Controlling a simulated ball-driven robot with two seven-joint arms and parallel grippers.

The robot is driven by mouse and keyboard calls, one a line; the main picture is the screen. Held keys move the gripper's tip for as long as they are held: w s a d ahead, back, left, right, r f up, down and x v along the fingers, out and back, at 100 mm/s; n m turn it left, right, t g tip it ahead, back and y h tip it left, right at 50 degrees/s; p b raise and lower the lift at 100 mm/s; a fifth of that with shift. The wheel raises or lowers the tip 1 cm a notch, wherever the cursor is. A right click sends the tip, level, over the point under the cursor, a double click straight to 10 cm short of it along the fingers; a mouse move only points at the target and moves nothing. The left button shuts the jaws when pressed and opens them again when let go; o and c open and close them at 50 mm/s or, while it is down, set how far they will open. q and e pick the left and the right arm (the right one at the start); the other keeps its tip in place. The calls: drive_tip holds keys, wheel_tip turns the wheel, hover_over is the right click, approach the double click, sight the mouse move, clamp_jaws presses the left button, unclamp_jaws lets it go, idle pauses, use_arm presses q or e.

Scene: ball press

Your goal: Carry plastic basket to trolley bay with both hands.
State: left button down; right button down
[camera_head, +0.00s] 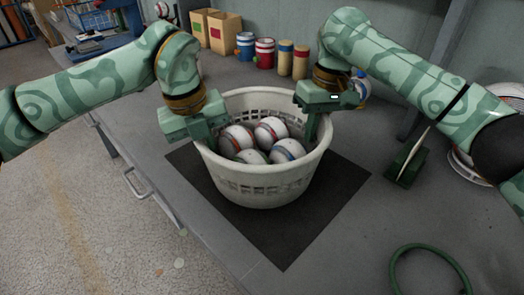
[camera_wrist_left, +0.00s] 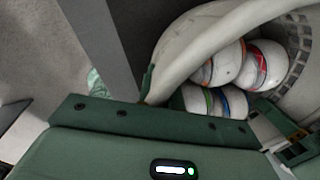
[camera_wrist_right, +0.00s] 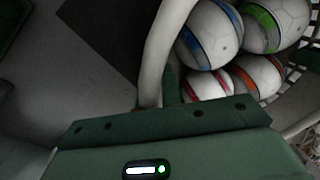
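The white plastic basket (camera_head: 265,185) stands upright on a black mat (camera_head: 345,185) on the grey bench, with several striped white balls (camera_head: 270,130) inside. My left gripper (camera_head: 203,132) is at the basket's left rim, its fingers closed about the wall; the rim (camera_wrist_left: 190,45) runs between them in the left wrist view. My right gripper (camera_head: 314,122) is at the far right rim, and the rim (camera_wrist_right: 158,60) runs down beside its finger in the right wrist view. The far fingers are partly hidden. No trolley bay can be clearly made out.
Two cardboard boxes (camera_head: 217,32) and several cans (camera_head: 265,53) stand at the bench's back. A green stand (camera_head: 408,160) and a green hose ring (camera_head: 430,250) lie to the right. A blue wire basket (camera_head: 92,17) is at upper left. Open floor (camera_head: 90,220) lies left.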

use_arm(q)
drive_tip(key=shift+r, duration=0.15)
use_arm(e)
drive_tip(key=shift+r, duration=0.1)
